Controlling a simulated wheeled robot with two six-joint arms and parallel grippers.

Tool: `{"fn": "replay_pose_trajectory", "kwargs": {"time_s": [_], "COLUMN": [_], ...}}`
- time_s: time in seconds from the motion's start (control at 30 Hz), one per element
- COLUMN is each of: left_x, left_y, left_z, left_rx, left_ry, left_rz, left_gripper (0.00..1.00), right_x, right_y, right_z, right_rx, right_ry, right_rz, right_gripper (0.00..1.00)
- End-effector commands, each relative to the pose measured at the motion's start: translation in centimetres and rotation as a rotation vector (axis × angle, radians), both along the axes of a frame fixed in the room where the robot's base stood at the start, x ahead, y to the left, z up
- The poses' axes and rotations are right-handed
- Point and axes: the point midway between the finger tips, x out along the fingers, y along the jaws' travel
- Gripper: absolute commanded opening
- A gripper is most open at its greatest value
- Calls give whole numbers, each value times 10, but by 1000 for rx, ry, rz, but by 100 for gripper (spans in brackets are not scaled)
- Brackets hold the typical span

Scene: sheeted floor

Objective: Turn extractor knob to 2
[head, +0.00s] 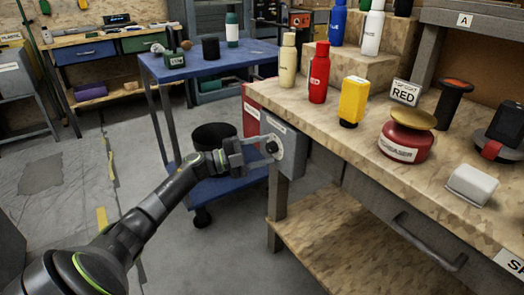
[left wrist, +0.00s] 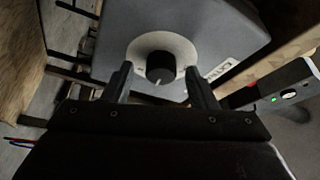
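The extractor knob (left wrist: 160,68) is a black round knob with a pale pointer mark, on a pale round dial (left wrist: 138,50) on a grey box (left wrist: 218,30). In the head view the grey box (head: 290,150) is fixed at the left end of the workbench. My left gripper (left wrist: 160,80) is open, with one finger on each side of the knob and a visible gap to it. In the head view my left gripper (head: 262,150) is up against the box face. The dial's numbers cannot be read. My right gripper is not in view.
The wooden workbench (head: 350,125) holds bottles, a yellow container (head: 353,101) and a red round device (head: 405,140). A blue cart (head: 185,72) stands behind my left arm, with a black bin (head: 214,135) on its lower shelf.

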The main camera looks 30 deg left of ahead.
Motion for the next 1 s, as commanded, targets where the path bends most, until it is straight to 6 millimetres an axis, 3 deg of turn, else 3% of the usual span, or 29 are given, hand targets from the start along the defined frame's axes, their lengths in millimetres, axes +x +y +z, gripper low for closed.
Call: {"fn": "replay_pose_trajectory", "kwargs": {"time_s": [0.37,1.0], "left_x": [-11,-112], "left_y": [11,106], "left_z": [-2,-23], "left_rx": [1,0], "left_ry": [3,3], "left_rz": [2,1], "left_gripper": [52,52], "right_x": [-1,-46], "right_y": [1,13], "right_z": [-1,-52], "right_rx": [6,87], "right_ry": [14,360], "right_rz": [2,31], "right_gripper": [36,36]}}
